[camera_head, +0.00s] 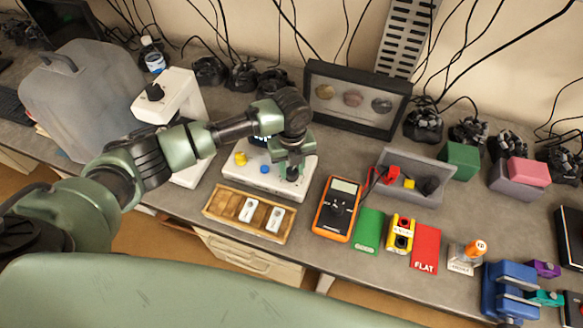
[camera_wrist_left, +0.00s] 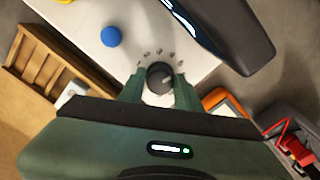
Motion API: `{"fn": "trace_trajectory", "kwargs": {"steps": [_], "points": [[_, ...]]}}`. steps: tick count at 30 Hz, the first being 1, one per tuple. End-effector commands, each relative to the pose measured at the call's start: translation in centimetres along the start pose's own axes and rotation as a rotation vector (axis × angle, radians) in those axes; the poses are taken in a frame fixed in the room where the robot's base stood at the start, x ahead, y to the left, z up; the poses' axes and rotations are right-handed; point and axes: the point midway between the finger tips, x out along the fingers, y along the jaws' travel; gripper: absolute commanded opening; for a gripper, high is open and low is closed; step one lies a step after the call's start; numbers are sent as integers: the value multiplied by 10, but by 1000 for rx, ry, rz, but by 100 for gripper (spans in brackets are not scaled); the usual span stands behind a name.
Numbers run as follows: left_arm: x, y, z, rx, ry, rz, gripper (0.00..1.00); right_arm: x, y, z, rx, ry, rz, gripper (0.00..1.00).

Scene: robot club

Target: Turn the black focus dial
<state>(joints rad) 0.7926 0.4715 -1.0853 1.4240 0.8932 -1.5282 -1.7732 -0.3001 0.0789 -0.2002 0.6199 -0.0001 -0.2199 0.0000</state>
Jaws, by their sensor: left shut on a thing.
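A white control box (camera_head: 245,178) stands on the bench. It carries a yellow knob (camera_head: 240,158), a blue knob (camera_head: 264,169) and, at its right end, a black dial (camera_wrist_left: 159,75) ringed by small marks. My left gripper (camera_head: 291,174) points down over that right end. In the left wrist view its two green fingers (camera_wrist_left: 158,91) stand on either side of the black dial and are shut on it. My right gripper is in neither view.
A wooden tray (camera_head: 233,213) with two white pieces lies in front of the box. An orange multimeter (camera_head: 337,208) stands close on its right. A framed display case (camera_head: 353,124) stands behind. A white device with a black knob (camera_head: 155,92) stands left, beyond my arm.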

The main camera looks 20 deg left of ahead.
Motion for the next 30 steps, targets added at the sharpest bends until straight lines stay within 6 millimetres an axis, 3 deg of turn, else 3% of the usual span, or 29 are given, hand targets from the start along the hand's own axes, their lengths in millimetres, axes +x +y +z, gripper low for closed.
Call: {"fn": "trace_trajectory", "kwargs": {"steps": [22,23,24,30], "points": [[2,0,-2,87,4,2,0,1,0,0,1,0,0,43],[2,0,-2,86,4,2,42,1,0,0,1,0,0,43],[2,0,-2,86,4,2,53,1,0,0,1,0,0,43],[1,0,-1,85,2,1,55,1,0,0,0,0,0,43]]}}
